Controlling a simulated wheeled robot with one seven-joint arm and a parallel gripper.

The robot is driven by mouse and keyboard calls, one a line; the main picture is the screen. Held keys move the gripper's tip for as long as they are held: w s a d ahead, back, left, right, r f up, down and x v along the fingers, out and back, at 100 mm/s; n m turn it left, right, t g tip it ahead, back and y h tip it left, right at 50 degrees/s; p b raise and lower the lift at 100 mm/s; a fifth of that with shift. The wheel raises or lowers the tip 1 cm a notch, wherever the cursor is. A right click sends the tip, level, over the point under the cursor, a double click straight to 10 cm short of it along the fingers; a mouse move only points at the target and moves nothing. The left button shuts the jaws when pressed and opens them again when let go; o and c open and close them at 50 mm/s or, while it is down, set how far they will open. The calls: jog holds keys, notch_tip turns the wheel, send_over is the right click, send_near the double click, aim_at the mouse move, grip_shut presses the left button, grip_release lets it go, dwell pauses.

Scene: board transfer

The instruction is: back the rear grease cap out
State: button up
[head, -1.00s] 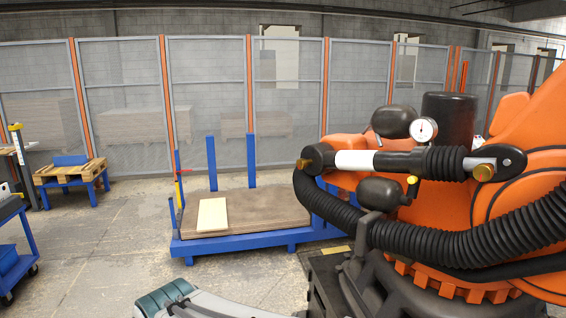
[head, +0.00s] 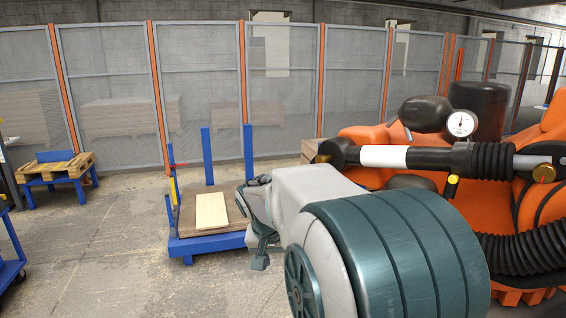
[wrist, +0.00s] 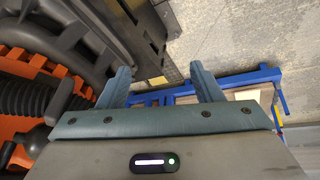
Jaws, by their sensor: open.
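A brass cap (head: 544,173) sits at the right end of the black-and-white cylinder (head: 384,156) on the big orange robot (head: 380,135). A second brass cap (head: 322,158) shows at the cylinder's left end. A yellow-topped fitting (head: 452,181) hangs below the gauge. I cannot tell which is the rear grease cap. My gripper (wrist: 162,84) is open and empty in the wrist view, its two fingers apart over the floor and a blue frame. In the head view my arm covers the lower middle, left of the right-hand brass cap and well apart from it.
A round gauge (head: 461,124) stands above the cylinder. A ribbed black hose (head: 520,250) runs along the right. A blue cart (head: 205,245) carries a pale board (head: 211,210). A pallet on a blue stand (head: 55,168) is at left. Open floor (head: 110,230) lies between.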

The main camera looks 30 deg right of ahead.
jog(key=w+d+r+m+h, duration=0.1)
jog(key=w+d+m+h, duration=0.3)
jog(key=w+d, duration=0.55)
jog(key=m+t+h, duration=0.1)
jog(key=m+h, duration=0.4)
jog(key=h, duration=0.5)
send_near(319, 161)
jog(key=d+p, duration=0.1)
jog(key=d, duration=0.1)
jog(key=w+d+p, duration=0.1)
jog(key=d+p, duration=0.1)
jog(key=d, duration=0.1)
jog(key=d+p, duration=0.2)
jog(key=shift+w+d+r, duration=0.15)
jog(key=shift+w+d, duration=0.3)
jog(key=shift+d, duration=0.5)
